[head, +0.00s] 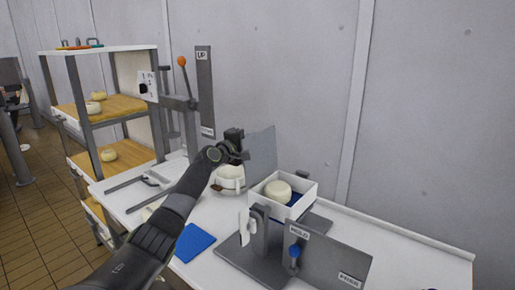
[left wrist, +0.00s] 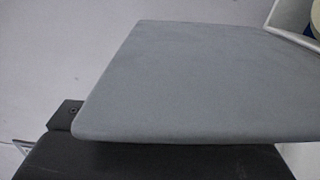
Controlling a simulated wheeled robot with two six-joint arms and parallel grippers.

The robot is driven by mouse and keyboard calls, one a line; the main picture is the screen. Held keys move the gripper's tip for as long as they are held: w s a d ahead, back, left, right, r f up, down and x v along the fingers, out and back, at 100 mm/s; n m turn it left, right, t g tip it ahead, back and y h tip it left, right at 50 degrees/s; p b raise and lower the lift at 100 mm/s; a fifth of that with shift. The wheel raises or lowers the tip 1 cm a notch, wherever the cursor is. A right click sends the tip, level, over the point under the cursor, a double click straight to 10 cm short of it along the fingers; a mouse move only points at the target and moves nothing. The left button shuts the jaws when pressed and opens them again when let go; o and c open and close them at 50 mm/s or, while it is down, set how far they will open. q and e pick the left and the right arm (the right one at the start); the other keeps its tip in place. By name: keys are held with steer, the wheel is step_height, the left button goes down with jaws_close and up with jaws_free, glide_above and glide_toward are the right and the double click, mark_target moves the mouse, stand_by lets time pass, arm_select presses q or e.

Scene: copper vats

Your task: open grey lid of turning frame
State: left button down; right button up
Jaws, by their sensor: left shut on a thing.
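The grey lid (head: 262,149) of the turning frame stands raised, close to upright, at the back left of the white box (head: 311,190). A pale round cheese (head: 278,190) sits in the open box. My left gripper (head: 239,144) is at the lid's upper left edge and shut on it. In the left wrist view the grey lid (left wrist: 200,80) fills the middle, with a dark finger (left wrist: 150,163) against its lower edge. My right gripper is not in view.
A plate marked HOLD (head: 299,232) and a grey panel (head: 335,262) stand in front of the box.

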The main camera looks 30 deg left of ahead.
arm_select(q)
steer(key=shift+w+a+f+n+b, duration=0.1)
steer(key=shift+a+f+n+b, duration=0.4)
steer(key=shift+a, duration=0.15)
steer(key=c, duration=1.5)
jaws_free()
steer(key=shift+a, duration=0.1)
steer(key=shift+r, duration=0.1)
steer(key=s, duration=0.5)
steer(key=s+a, duration=0.1)
steer(key=s, duration=0.5)
steer(key=s+a, duration=0.1)
steer(key=s, duration=0.5)
steer(key=shift+s+a+p, duration=0.15)
steer(key=shift+s+p, duration=0.05)
steer(key=shift+p, duration=0.1)
